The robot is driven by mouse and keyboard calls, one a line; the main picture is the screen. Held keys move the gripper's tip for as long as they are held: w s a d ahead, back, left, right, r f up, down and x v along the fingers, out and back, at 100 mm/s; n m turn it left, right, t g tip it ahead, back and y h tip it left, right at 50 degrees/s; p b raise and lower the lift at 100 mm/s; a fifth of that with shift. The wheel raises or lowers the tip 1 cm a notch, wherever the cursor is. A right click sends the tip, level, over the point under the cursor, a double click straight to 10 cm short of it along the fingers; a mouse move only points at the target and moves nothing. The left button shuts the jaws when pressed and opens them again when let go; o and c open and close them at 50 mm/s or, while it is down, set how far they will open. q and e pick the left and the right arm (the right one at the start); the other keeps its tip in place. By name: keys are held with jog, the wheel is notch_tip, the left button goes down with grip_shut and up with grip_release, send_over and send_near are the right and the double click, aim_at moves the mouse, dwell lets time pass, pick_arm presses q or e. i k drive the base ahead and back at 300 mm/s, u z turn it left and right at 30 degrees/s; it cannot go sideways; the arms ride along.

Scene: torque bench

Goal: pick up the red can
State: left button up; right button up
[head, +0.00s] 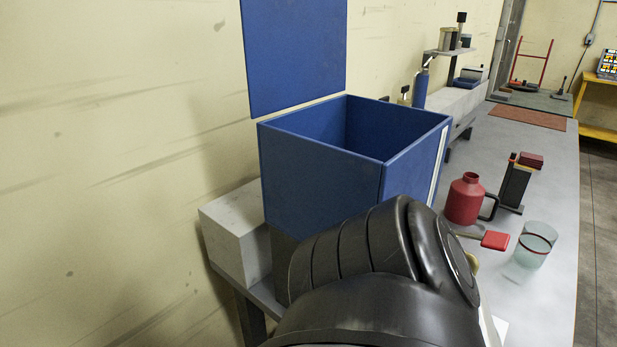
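The red can (464,200) stands upright on the grey bench (555,180), right of the blue box. It has a narrow neck and a dark handle-like shape at its right side. Its lower left edge is close to my black arm in the picture. One of my arms fills the lower middle of the view and hides part of the bench. I see no fingers of either gripper, and nothing visibly touches the can.
A blue open-topped box (320,180) with a raised lid (293,55) stands left of the can. A red-handled tool (495,240), a clear glass (535,244) and a dark stand (515,184) are near the can.

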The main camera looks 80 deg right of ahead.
aim_at(465, 198)
jog(key=u, duration=2.85)
jog(key=i, duration=1.3)
jog(key=z, duration=5.7)
jog(key=i, duration=1.3)
jog(key=z, duration=0.05)
